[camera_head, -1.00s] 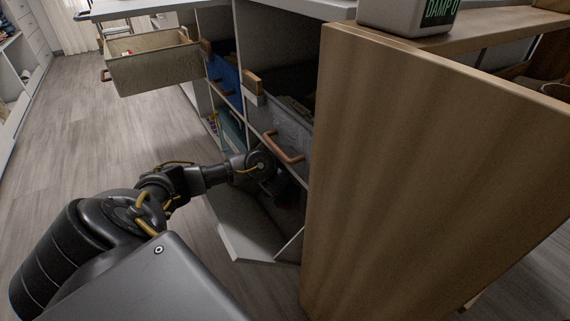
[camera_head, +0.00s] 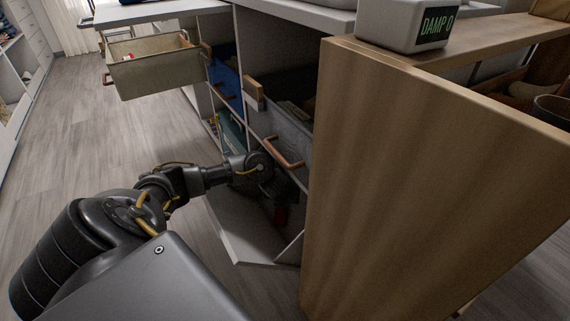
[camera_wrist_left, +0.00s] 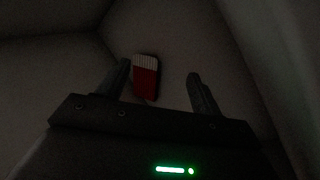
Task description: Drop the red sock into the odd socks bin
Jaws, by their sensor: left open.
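The red sock (camera_wrist_left: 146,80), with a white ribbed cuff, lies inside a dark pale-walled compartment in the left wrist view. My left gripper (camera_wrist_left: 157,76) is open, its two fingers on either side of the sock's place in the picture; the sock is nearer the left finger. I cannot tell how far beyond the fingertips it lies. In the head view my left gripper reaches into the low cubby and is mostly in shadow, with a small dark red patch (camera_head: 281,214) beside it. No bin shows a readable odd socks label. My right gripper is out of view.
A beige fabric bin (camera_head: 155,75) sticks out at upper left. A blue bin (camera_head: 226,82) and a grey bin (camera_head: 290,137) with a copper handle sit in the shelving. A wooden panel (camera_head: 430,180) blocks the right side. A white box (camera_head: 400,22) stands on top. Floor at left is clear.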

